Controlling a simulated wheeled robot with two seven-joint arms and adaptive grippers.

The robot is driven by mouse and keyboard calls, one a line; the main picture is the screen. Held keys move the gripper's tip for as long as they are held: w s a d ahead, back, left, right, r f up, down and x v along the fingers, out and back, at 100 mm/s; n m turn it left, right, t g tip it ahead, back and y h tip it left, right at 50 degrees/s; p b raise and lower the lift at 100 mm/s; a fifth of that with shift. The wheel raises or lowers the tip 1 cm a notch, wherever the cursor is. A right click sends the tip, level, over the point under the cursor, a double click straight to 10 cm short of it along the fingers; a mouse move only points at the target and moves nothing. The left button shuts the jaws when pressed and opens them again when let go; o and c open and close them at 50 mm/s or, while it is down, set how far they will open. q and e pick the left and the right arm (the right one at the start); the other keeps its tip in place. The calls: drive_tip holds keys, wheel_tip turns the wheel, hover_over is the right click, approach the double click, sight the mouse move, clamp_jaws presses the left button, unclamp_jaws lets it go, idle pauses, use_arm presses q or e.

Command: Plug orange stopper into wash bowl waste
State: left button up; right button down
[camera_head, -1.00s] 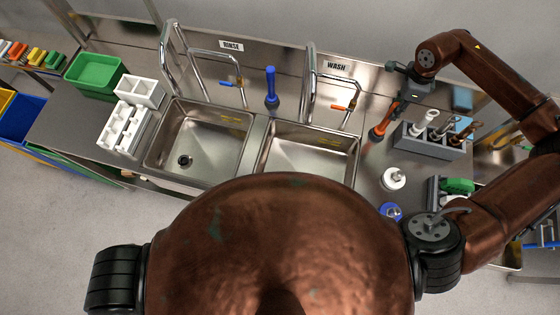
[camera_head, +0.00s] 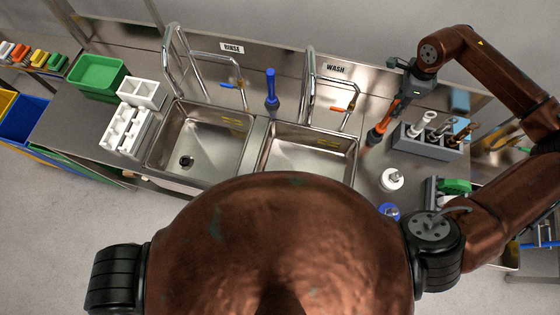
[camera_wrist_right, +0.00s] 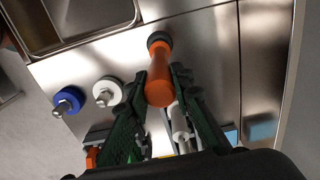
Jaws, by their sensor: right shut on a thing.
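My right gripper (camera_head: 402,92) is shut on the orange stopper (camera_head: 382,125), a long orange handle with a dark end. In the right wrist view the stopper (camera_wrist_right: 160,88) sits between the two green fingers (camera_wrist_right: 160,84), its dark end pointing away from my wrist. In the head view it slants down and left, right of the wash bowl (camera_head: 357,160). The wash bowl is a steel basin under the WASH sign (camera_head: 336,68). Its waste is hidden behind my body. A basin corner (camera_wrist_right: 70,45) shows at the wrist view's upper left. My left gripper is out of view.
A grey rack (camera_head: 420,148) with several tools stands right of the stopper. A white disc-shaped piece (camera_head: 392,180) and a blue one (camera_head: 388,210) are nearer me. The wash tap (camera_head: 312,90) rises behind the bowl. The rinse bowl (camera_head: 200,140) is further left.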

drive_tip(key=shift+r, duration=0.1)
drive_tip(key=shift+r+p, duration=1.75)
drive_tip(key=shift+r, duration=1.35)
drive_tip(key=shift+f, duration=0.1)
